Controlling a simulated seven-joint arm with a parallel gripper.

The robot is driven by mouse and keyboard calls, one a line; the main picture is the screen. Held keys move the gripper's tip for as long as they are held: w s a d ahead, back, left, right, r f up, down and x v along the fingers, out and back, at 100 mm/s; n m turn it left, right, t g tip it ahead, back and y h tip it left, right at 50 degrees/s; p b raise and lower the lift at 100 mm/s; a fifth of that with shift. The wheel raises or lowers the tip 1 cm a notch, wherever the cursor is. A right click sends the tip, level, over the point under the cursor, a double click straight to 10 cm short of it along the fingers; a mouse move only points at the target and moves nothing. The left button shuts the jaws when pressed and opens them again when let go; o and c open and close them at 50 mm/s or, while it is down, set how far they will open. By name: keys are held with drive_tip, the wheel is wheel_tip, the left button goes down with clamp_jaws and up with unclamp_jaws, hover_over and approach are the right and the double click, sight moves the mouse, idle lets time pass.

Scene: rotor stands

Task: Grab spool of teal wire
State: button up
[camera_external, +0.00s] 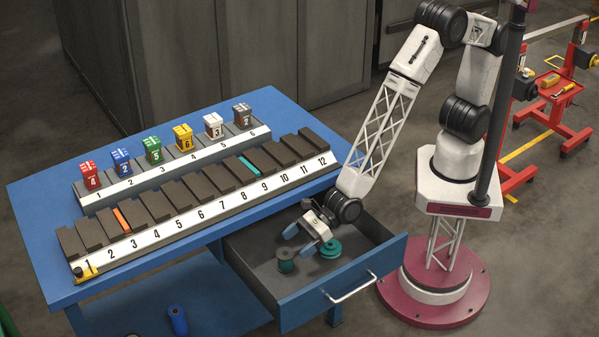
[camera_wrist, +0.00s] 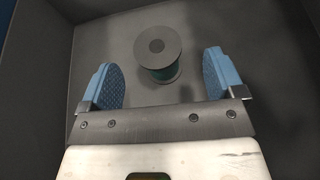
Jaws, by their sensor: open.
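In the external view, a grey-ended spool of teal wire (camera_external: 286,261) stands upright in the open drawer. In the wrist view this spool (camera_wrist: 158,54) shows its round grey top, with teal wire below it. A second teal round item (camera_external: 330,248) lies to its right in the drawer in the external view. My gripper (camera_external: 305,240) is low over the drawer. In the wrist view my gripper (camera_wrist: 160,82) is open, its two blue pads apart and nothing between them. The spool stands just beyond the pads, roughly centred between them.
The drawer (camera_external: 345,285) has walls on all sides and a front handle. The blue table (camera_external: 50,215) beside it bears a numbered rack (camera_external: 170,232) and several coloured blocks (camera_external: 152,148). A blue roll (camera_external: 178,320) lies below the table. The drawer floor around the spool looks clear.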

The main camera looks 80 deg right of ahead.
sight(286, 253)
drive_tip(key=shift+x, duration=2.5)
drive_tip(key=shift+s+a, duration=0.1)
drive_tip(key=shift+a, duration=0.05)
drive_tip(key=c, duration=1.1)
